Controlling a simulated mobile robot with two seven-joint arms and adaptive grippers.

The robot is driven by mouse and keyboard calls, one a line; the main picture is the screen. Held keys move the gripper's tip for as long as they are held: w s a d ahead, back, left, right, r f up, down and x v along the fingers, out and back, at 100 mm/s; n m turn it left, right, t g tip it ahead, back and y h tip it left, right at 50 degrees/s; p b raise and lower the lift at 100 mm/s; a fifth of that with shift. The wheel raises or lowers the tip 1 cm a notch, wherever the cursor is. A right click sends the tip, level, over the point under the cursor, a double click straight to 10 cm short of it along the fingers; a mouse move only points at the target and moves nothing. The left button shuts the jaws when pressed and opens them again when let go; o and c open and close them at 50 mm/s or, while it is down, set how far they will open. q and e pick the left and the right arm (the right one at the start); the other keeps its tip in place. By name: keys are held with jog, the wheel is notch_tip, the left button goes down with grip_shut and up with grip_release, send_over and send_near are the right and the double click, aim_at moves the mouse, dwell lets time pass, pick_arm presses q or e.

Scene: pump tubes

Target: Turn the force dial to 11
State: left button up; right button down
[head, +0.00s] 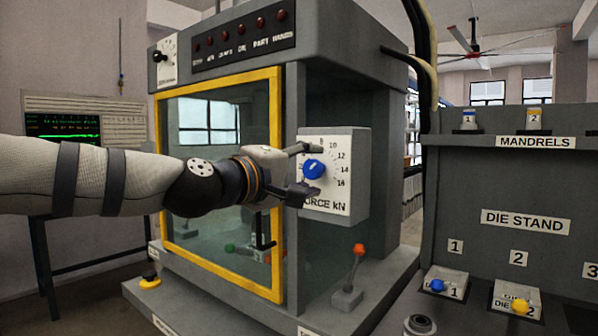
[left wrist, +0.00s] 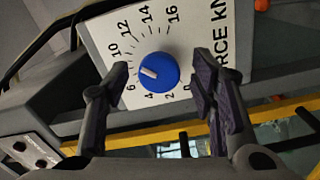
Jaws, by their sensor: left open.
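The force dial is a round blue knob (head: 314,169) with a white pointer line. It sits on a white scale plate (head: 343,185) marked "FORCE kN" on the machine's front. In the left wrist view the knob (left wrist: 157,73) lies between the fingertips, with its pointer towards the left of the picture, just past the 6, roughly at 8. My left gripper (head: 308,169) is open in front of the dial, one finger above and one below. In the left wrist view the left gripper (left wrist: 160,68) shows gaps on both sides of the knob. My right gripper is not in view.
The yellow-framed door (head: 276,180) is left of the dial, behind my left arm. An orange-tipped lever (head: 358,249) stands below the dial. The die stand (head: 525,222) with mandrels is at the right. A smaller dial (head: 166,55) is at the upper left.

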pick_arm(q)
jog(key=v, duration=1.1)
jog(key=shift+s+a, duration=0.25)
